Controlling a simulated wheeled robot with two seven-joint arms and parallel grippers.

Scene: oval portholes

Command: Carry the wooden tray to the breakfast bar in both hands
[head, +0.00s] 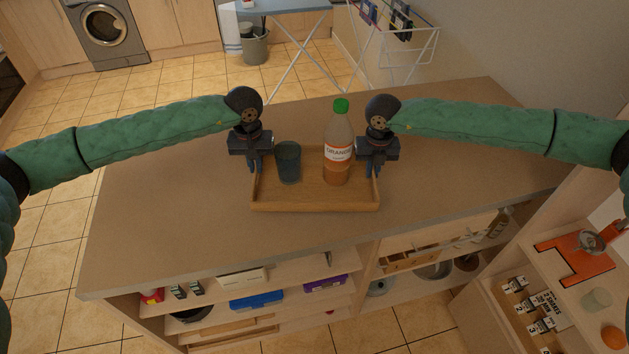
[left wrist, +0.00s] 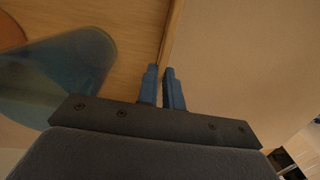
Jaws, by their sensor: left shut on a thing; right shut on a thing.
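The wooden tray (head: 315,205) is on or just above the brown top of a shelved counter (head: 170,215); I cannot tell whether it touches. On the tray stand a dark blue glass (head: 288,163) at the left and an orange juice bottle (head: 337,150) with a green cap at the right, both upright. My left gripper (head: 254,170) is shut on the tray's left wall. In the left wrist view its blue fingers (left wrist: 165,88) close on the thin tray wall (left wrist: 172,35), with the glass (left wrist: 75,70) beside it. My right gripper (head: 374,170) is shut on the tray's right wall.
Open shelves under the counter hold a blue box (head: 257,300) and other goods. At the right, a lower shelf unit carries an orange stand (head: 575,258). A drying rack (head: 395,45) and a grey bin (head: 254,48) stand behind. The counter top is otherwise clear.

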